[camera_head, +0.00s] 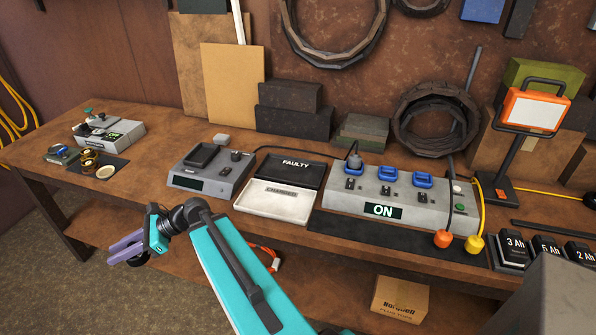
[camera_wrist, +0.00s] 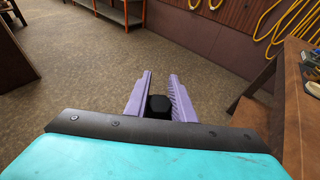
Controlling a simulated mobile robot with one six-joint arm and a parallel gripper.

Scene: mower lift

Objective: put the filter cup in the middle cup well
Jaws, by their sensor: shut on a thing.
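My gripper (camera_head: 126,253) is stretched out past the left front of the bench, over the floor. In the wrist view my gripper (camera_wrist: 157,82) has its two purple fingers shut on a small black piece (camera_wrist: 158,107), which looks like the filter cup. In the head view this piece is mostly hidden by the fingers. A grey unit (camera_head: 112,134) with a green knob and a small display stands at the bench's left end. I cannot make out a middle cup well.
A grey device (camera_head: 211,172), an open case (camera_head: 275,200) marked FAULTY and a switch box (camera_head: 400,200) reading ON stand along the bench (camera_head: 150,185). Batteries stand at the right.

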